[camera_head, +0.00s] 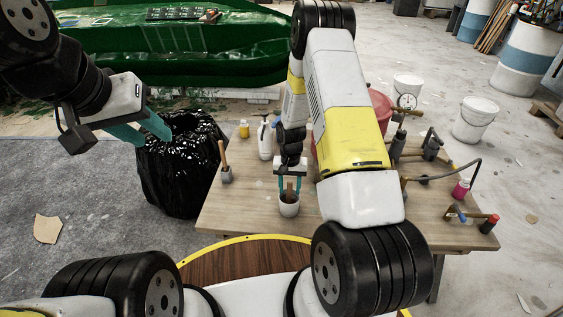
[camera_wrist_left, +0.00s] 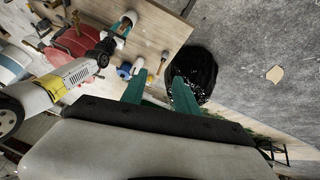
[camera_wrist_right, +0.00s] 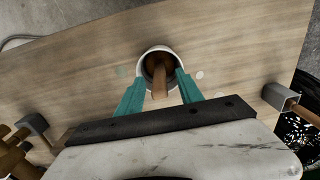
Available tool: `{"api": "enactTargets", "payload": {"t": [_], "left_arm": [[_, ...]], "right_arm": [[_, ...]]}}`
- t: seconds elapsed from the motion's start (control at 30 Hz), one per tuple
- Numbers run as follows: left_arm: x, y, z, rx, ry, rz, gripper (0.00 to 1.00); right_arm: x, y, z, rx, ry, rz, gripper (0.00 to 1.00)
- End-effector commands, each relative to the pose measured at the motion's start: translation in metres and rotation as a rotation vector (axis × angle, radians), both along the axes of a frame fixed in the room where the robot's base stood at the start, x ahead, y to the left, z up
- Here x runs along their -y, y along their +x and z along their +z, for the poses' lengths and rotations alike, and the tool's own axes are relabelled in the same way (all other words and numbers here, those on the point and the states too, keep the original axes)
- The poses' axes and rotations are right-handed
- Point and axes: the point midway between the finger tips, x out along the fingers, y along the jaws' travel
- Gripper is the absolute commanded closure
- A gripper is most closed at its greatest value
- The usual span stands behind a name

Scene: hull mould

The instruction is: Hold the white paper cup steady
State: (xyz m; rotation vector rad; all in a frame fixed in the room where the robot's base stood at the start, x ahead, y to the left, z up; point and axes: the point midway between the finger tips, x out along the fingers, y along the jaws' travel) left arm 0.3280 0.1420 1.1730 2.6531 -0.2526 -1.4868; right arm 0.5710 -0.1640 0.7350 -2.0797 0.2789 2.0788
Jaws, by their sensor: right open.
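The white paper cup (camera_head: 289,208) stands upright on the wooden table near its front edge. In the right wrist view the cup (camera_wrist_right: 145,59) has brown contents and a wooden stick (camera_wrist_right: 159,82) leaning out over its near rim. My right gripper (camera_head: 289,184) is open, pointing down at the cup, with one fingertip on either side of its near rim; I cannot tell whether they touch it. The cup also shows in the left wrist view (camera_wrist_left: 129,17). My left gripper (camera_head: 154,141) is open and empty, away to the left near the black bin bag.
The black-lined bin (camera_head: 178,175) stands left of the table. A green hull mould (camera_head: 190,45) lies behind.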

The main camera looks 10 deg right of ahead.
Motion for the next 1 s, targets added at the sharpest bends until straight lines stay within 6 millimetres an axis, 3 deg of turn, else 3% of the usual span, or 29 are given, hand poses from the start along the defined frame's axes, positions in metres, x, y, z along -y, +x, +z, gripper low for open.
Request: {"api": "enactTargets", "payload": {"t": [0.17, 0.43, 0.67, 0.77, 0.83, 1.0], "left_arm": [[0.0, 0.0, 0.0, 0.0, 0.0, 0.0, 0.64], [0.0, 0.0, 0.0, 0.0, 0.0, 0.0, 0.64], [0.0, -0.0001, 0.0001, 0.0, 0.0, 0.0, 0.64], [0.0, -0.0001, 0.0001, 0.0, 0.0, 0.0, 0.64], [0.0, 0.0001, 0.0001, 0.0, 0.0, 0.0, 0.56], [0.0033, 0.0074, -0.0014, -0.03, -0.018, 0.01, 0.22]], "right_arm": [[0.0, -0.0003, -0.0123, -0.001, 0.0, 0.0, 0.56], [0.0, -0.0002, -0.0135, 0.0, 0.0, 0.0, 0.56], [0.0, -0.0002, -0.0133, 0.0, 0.0, 0.0, 1.0], [-0.0001, -0.0002, -0.0132, 0.0, 0.0, 0.0, 1.0], [-0.0001, -0.0002, -0.0132, 0.0, 0.0, 0.0, 1.0], [0.0, -0.0002, -0.0131, 0.0, 0.0, 0.0, 1.0]]}}
